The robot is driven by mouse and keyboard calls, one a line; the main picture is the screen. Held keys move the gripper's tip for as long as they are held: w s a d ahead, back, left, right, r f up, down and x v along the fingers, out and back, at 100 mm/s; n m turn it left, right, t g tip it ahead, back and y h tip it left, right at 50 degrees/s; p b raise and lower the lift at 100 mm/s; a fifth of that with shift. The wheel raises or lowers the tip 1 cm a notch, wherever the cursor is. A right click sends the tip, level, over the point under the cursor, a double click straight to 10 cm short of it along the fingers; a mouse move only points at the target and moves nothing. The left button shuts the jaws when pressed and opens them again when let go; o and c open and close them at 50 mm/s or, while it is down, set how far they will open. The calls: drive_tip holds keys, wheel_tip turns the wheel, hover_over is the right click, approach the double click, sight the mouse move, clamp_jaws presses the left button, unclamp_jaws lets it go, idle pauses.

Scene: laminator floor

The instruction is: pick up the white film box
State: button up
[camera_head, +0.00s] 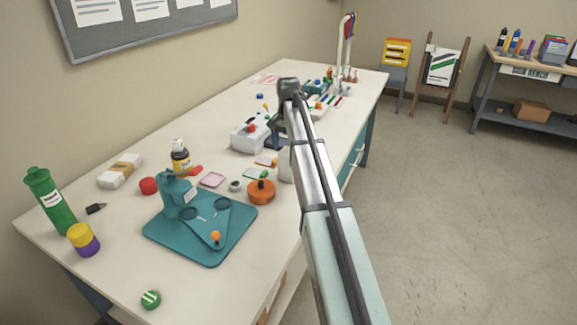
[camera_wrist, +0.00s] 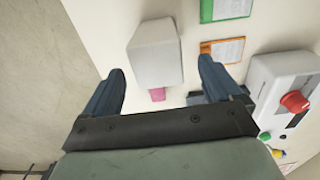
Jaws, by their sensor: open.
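The white film box (camera_wrist: 155,50) is a plain white block on the bench near its edge. In the wrist view it lies ahead of my gripper (camera_wrist: 160,70), with its lower end in line with the gap between the two blue fingertips. The fingers are open with nothing held, and I cannot tell their height above the box. In the head view only a sliver of the box (camera_head: 285,170) shows; my arm hides the rest. My gripper (camera_head: 275,138) is partly hidden there too.
A white machine with a red knob (camera_wrist: 295,102) stands right of the fingers. Orange-framed (camera_wrist: 222,50) and green-framed (camera_wrist: 228,8) cards lie beside the box. A pink item (camera_wrist: 157,94) lies just below it. An orange round container (camera_head: 261,192) and teal press (camera_head: 180,195) stand nearby.

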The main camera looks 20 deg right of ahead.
sight(288, 151)
drive_tip(key=f, duration=0.5)
drive_tip(key=shift+s, duration=0.25)
drive_tip(key=c, duration=1.3)
drive_tip(key=shift+o, duration=0.2)
drive_tip(key=shift+r, duration=0.1)
